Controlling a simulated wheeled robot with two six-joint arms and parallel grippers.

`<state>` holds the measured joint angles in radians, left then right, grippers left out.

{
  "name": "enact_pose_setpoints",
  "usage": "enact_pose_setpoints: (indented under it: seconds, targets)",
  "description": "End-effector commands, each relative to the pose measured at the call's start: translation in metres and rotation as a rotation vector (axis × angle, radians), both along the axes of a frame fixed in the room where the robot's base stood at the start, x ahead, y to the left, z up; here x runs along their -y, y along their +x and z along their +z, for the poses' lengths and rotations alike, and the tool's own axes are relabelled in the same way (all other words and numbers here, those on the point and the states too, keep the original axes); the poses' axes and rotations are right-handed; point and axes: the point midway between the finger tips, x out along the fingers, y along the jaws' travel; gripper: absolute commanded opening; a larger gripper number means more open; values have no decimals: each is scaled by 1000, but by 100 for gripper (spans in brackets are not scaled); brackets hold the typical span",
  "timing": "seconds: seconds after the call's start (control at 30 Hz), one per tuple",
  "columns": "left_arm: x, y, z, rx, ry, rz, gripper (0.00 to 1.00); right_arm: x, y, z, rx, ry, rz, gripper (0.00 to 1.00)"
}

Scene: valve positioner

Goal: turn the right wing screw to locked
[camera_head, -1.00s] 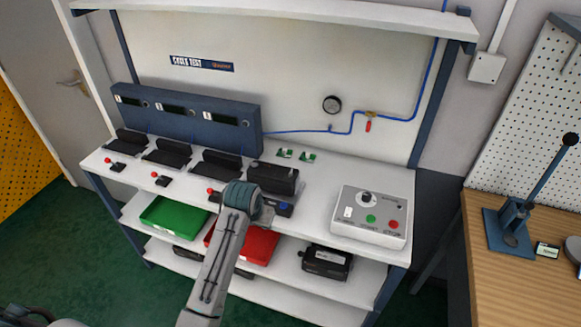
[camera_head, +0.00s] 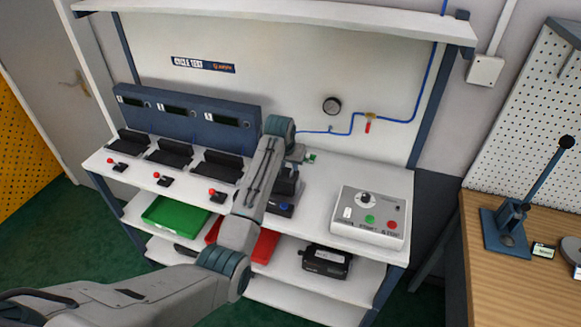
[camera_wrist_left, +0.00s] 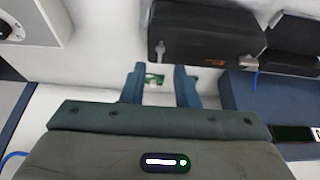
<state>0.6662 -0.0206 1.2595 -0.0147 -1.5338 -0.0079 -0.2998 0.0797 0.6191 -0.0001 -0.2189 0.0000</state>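A black boxy unit (camera_head: 287,183) stands on the white bench, partly hidden behind my left arm. In the left wrist view the black unit (camera_wrist_left: 205,32) has a small grey wing-like piece (camera_wrist_left: 166,50) on its edge; I cannot tell for sure whether it is the right wing screw. My left gripper (camera_head: 299,153) is over the bench behind the unit. The wrist view shows the left gripper (camera_wrist_left: 160,70) open, with a small green and pale piece (camera_wrist_left: 153,81) seen between its two fingers. Contact cannot be told. My right gripper is out of view.
A grey control box (camera_head: 368,217) stands right on the bench. Black docks (camera_head: 170,153) with red-knobbed levers line the left, before a blue display panel (camera_head: 180,110). A blue hose (camera_head: 398,120) runs along the back wall. Bench between unit and control box is clear.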

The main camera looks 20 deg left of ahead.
Motion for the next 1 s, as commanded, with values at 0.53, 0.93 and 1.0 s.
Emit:
enact_pose_setpoints:
  seconds: [0.53, 0.93, 1.0]
  targets:
    - [0, 19, -46, 1, 0, 0, 27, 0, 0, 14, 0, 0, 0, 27]
    - [0, 19, -46, 1, 0, 0, 0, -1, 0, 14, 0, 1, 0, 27]
    - [0, 19, -46, 1, 0, 0, 0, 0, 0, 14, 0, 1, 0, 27]
